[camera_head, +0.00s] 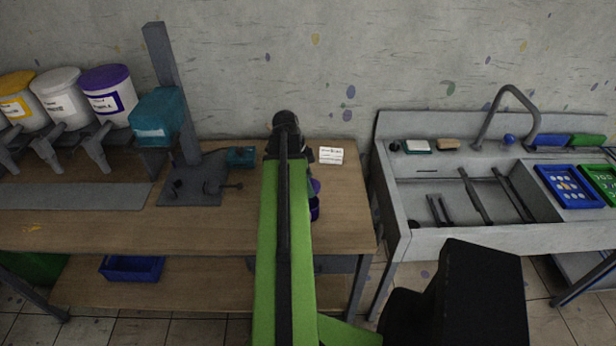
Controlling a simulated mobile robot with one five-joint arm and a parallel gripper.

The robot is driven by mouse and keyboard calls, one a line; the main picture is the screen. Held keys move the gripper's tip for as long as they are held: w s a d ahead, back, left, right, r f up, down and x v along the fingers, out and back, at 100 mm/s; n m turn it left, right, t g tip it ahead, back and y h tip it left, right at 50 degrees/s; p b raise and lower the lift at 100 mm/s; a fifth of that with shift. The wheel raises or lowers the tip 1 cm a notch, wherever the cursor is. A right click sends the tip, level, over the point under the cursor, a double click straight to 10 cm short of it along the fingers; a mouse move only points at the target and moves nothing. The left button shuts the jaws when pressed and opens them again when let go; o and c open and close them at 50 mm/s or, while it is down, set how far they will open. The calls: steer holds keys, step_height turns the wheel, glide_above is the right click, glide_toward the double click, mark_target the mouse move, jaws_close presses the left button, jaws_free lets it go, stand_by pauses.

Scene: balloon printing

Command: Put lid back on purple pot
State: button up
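A small dark purple pot (314,209) stands on the wooden table near its right end. My green arm covers most of it, and only its right side shows. A lighter purple patch (315,186) shows just behind it; I cannot tell if this is the lid. The arm reaches over the table, past the pot's left side, to my dark gripper (287,150) near the back wall. The fingers are hidden, so I cannot see whether they are open or hold anything.
White tubs with yellow, white and purple lids (106,77) stand at the left. A grey stand with a teal head (158,117) is left of my arm. A white card (331,155) lies behind the pot. A grey sink (430,180) stands to the right across a gap.

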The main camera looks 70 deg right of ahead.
step_height(320, 180, down, 6)
steer(key=b, duration=0.6)
steer(key=shift+f, duration=0.25)
steer(key=shift+s+f+b, duration=0.1)
steer(key=shift+f+b, duration=0.05)
steer(key=shift+b, duration=0.2)
stand_by(1.3)
steer(key=o, duration=1.4)
steer(key=shift+c, duration=0.2)
steer(key=shift+o, duration=0.2)
step_height(320, 180, up, 7)
steer(key=p, duration=0.7)
